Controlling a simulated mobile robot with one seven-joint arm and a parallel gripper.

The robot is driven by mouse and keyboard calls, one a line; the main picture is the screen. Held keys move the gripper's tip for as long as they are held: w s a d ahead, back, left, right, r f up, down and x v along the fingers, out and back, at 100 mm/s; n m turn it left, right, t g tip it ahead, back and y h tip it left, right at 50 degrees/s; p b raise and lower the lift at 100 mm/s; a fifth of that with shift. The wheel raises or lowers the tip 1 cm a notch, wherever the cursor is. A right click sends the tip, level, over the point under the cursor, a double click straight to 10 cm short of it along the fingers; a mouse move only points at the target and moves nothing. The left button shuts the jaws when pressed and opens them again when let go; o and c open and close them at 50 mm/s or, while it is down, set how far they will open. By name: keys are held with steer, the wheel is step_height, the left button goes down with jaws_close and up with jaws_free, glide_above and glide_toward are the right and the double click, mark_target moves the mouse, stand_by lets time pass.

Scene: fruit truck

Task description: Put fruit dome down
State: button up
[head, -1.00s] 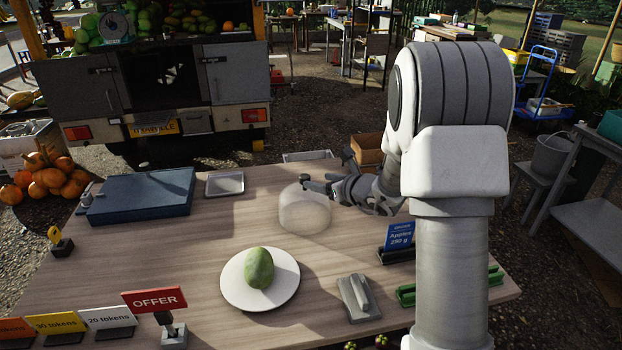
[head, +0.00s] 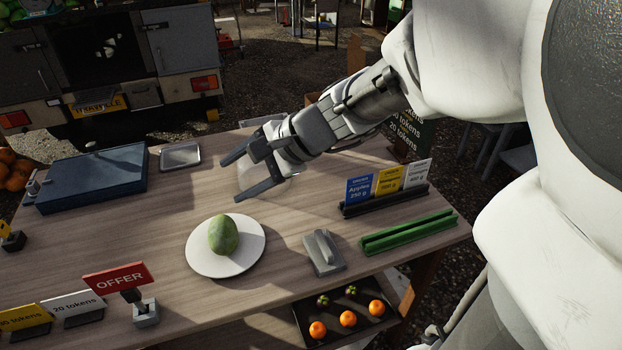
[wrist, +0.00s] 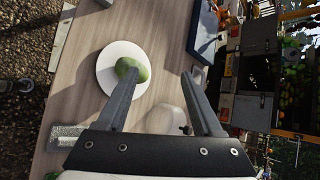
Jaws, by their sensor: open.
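The fruit dome (head: 249,177) is a clear, faint cover standing on the wooden table, partly hidden behind my fingers. In the wrist view the dome (wrist: 167,119) shows as a pale shape between and below the fingers, with a small dark knob near the right finger. My gripper (head: 230,180) is open and empty, its fingers apart above the dome and pointing left. In the wrist view my gripper (wrist: 160,72) holds nothing. A green mango (head: 223,235) lies uncovered on a round white plate (head: 200,258), in front of the dome.
A blue-grey case (head: 95,178) and a small metal tray (head: 181,156) sit at the back left. Price cards (head: 388,184), a green holder (head: 408,233) and a grey block (head: 323,252) stand to the right. An OFFER sign (head: 118,278) is at the front left.

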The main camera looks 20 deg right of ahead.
steer(key=s+d+r+n+h, duration=0.1)
steer(key=s+d+n+h, duration=0.3)
steer(key=s+n, duration=0.2)
steer(key=s+d+n+h, duration=0.4)
steer(key=s+n, duration=0.3)
steer(key=s, duration=0.2)
steer(key=shift+s+d+r+n, duration=0.15)
steer(key=shift+d+r+n, duration=0.15)
steer(key=shift+d+r, duration=0.1)
step_height(320, 180, up, 7)
steer(key=p, duration=0.7)
steer(key=shift+r, duration=0.15)
